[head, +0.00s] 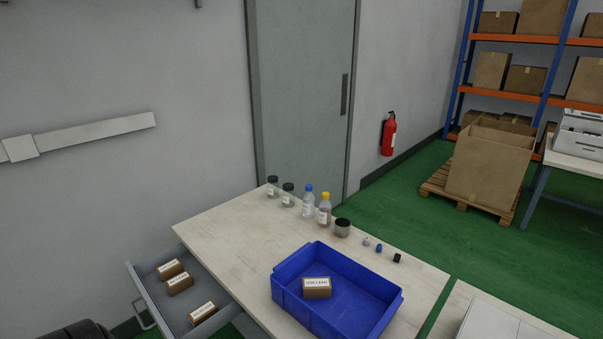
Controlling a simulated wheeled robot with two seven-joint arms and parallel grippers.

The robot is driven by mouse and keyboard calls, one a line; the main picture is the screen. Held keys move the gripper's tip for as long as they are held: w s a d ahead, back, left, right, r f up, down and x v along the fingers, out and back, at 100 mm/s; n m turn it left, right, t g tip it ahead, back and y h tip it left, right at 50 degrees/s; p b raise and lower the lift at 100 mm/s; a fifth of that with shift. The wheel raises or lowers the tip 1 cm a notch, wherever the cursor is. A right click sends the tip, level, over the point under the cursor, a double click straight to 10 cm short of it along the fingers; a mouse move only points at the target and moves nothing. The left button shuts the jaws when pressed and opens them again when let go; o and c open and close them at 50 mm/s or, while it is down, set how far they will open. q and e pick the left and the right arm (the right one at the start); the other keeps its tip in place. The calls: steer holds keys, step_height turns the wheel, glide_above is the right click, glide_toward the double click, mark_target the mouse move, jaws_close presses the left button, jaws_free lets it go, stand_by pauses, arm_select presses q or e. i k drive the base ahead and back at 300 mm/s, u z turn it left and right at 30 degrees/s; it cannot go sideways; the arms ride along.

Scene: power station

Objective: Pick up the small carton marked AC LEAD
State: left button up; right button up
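Three small brown cartons with white labels lie in an open grey drawer (150,268) at the left of the table: a far one (170,268), a middle one (180,283) and a near one (203,313). Their labels are too small to read surely, so I cannot tell which is marked AC LEAD. Another small carton (317,288) sits in the blue bin (372,309) on the table; its label ends in LEAD, and the first word is unclear. Neither of my grippers is in view.
The pale table (225,234) carries two dark-capped jars (280,192), a blue-capped bottle (308,202), a yellow-capped bottle (324,210), a dark-lidded tub (342,228) and several small items (379,248). The table's left part is clear. A second table (465,300) stands at right.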

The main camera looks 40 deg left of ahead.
mark_target(176, 285)
steer(key=u, duration=3.45)
steer(key=i, duration=0.5)
steer(key=z, duration=2.55)
